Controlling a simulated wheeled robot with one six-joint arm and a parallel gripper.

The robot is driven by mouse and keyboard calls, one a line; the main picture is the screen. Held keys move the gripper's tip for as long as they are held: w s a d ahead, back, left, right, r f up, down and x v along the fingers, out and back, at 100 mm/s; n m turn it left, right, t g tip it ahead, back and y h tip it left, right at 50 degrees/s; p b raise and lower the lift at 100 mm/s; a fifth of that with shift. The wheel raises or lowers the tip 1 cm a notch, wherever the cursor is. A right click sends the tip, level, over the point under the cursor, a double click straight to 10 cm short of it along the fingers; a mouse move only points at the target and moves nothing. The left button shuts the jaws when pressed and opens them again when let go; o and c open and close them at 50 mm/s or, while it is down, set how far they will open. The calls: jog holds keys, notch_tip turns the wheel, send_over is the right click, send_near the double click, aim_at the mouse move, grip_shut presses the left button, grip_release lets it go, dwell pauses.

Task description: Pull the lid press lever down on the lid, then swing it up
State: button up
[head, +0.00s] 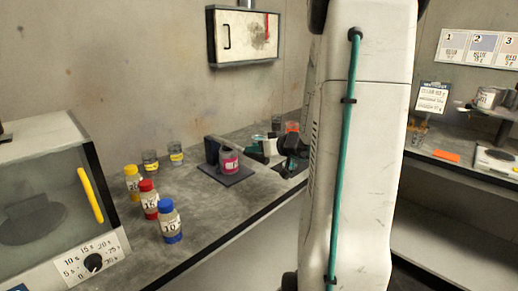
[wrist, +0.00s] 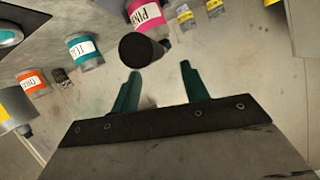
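The lid press stands on the bench in the head view, with a dark upright post (head: 212,150) and a flat dark base plate (head: 240,177). A can with a pink label (head: 229,161) stands on the plate; its label also shows at the top of the wrist view (wrist: 147,12). A dark round knob (wrist: 140,50), seemingly the lever's end, shows in the wrist view just beyond my left fingertip. My gripper (wrist: 160,70) is open, its two teal fingers apart with nothing between them. In the head view my gripper is dark and partly hidden, right of the can. The lever's angle is unclear.
Yellow (head: 132,183), red (head: 149,199) and blue-capped (head: 170,221) bottles stand left of the press, near a glass-fronted machine (head: 40,190). Teal (wrist: 85,50) and orange (wrist: 31,82) cans show in the wrist view. A wall cabinet (head: 243,37) hangs above the bench.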

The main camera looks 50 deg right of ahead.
jog(key=v, duration=0.7)
jog(key=shift+s, duration=0.35)
jog(key=shift+r, duration=0.1)
